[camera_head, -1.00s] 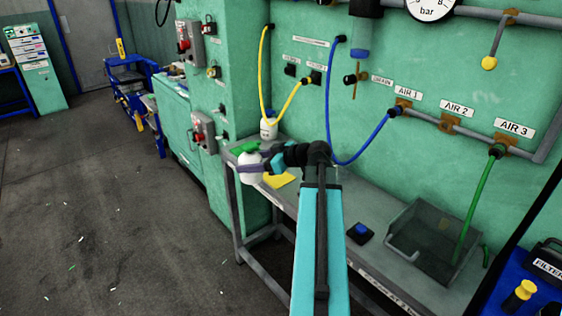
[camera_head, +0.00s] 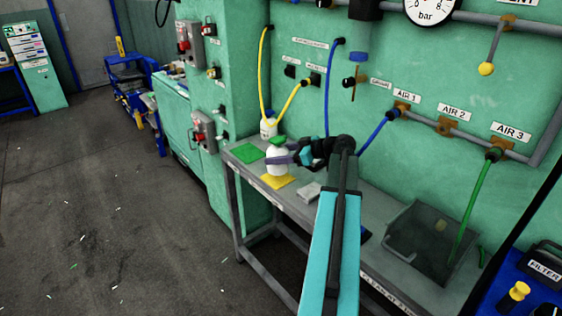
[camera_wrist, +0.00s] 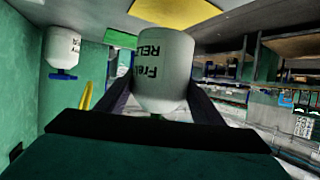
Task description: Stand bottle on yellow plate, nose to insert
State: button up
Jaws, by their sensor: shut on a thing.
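A white bottle (camera_head: 278,160) with a green top is held upright in my gripper (camera_head: 284,156), over the rear part of the yellow plate (camera_head: 277,183) on the grey bench. In the wrist view the picture is inverted. The bottle (camera_wrist: 163,72) stands between the two dark fingers with black lettering facing me, and its base points toward the yellow plate (camera_wrist: 172,12). I cannot tell whether the base touches the plate. The nose is hidden in both views. I cannot tell which thing is the insert.
A green plate (camera_head: 247,153) lies to the left on the bench. A second white bottle (camera_head: 268,128) stands behind, by the wall. A small pale block (camera_head: 310,193) lies right of the yellow plate. A grey bin (camera_head: 425,240) stands further right. Yellow and blue hoses hang behind.

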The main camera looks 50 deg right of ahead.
jog(key=shift+f+p, duration=0.45)
jog(key=shift+f, duration=1.25)
jog(key=shift+f, duration=0.1)
jog(key=o, duration=1.5)
jog(key=shift+c, duration=0.2)
jog(key=b+v, duration=0.2)
jog(key=v, duration=1)
